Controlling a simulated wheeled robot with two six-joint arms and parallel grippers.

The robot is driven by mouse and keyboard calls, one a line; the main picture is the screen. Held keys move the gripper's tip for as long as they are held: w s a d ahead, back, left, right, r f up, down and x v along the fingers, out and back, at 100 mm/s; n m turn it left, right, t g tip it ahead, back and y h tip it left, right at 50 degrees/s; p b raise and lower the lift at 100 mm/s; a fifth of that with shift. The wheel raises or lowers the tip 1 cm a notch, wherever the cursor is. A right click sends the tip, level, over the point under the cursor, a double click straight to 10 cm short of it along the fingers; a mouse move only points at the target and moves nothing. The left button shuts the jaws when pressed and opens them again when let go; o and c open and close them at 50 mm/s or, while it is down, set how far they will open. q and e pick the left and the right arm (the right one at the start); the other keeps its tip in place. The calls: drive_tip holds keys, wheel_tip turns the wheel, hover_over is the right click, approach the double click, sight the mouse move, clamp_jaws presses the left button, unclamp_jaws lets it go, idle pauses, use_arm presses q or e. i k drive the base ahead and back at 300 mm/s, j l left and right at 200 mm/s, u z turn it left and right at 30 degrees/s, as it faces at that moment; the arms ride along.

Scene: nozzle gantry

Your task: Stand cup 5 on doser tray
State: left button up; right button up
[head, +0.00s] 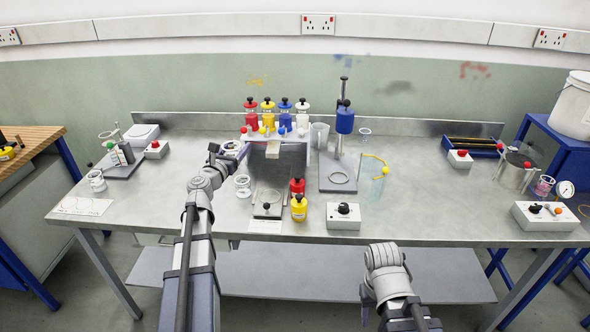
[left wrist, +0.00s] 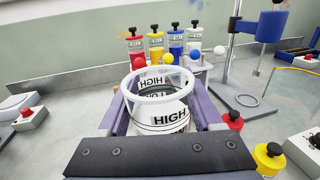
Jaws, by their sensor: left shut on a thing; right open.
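A clear cup (left wrist: 160,108) with a white band printed HIGH is between the purple fingers of my left gripper (left wrist: 162,110), which is shut on it. No number 5 is readable on it. In the head view the cup (head: 232,147) and left gripper (head: 228,152) are left of the doser stand (head: 284,137), which carries red, yellow, blue and white bottles. The cup looks upright; whether it touches anything below is unclear. I cannot tell surely which surface is the doser tray. My right gripper (head: 366,308) is open, mostly hidden, below the table's front edge.
Another clear cup (head: 243,186) stands on the bench near my left arm. A red bottle (head: 297,186) and a yellow bottle (head: 299,208) stand right of the small scale (head: 267,210).

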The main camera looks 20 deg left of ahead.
sight(270, 197)
drive_tip(key=z, duration=1)
drive_tip(key=k+j+z, duration=0.1)
drive_tip(key=j, duration=0.2)
drive_tip(key=k+j+z, duration=0.1)
drive_tip(key=k+j, duration=0.2)
drive_tip(key=j, duration=0.2)
drive_tip(key=k+j, duration=0.2)
drive_tip(key=j, duration=0.15)
drive_tip(key=k+j, duration=0.2)
drive_tip(key=j, duration=0.2)
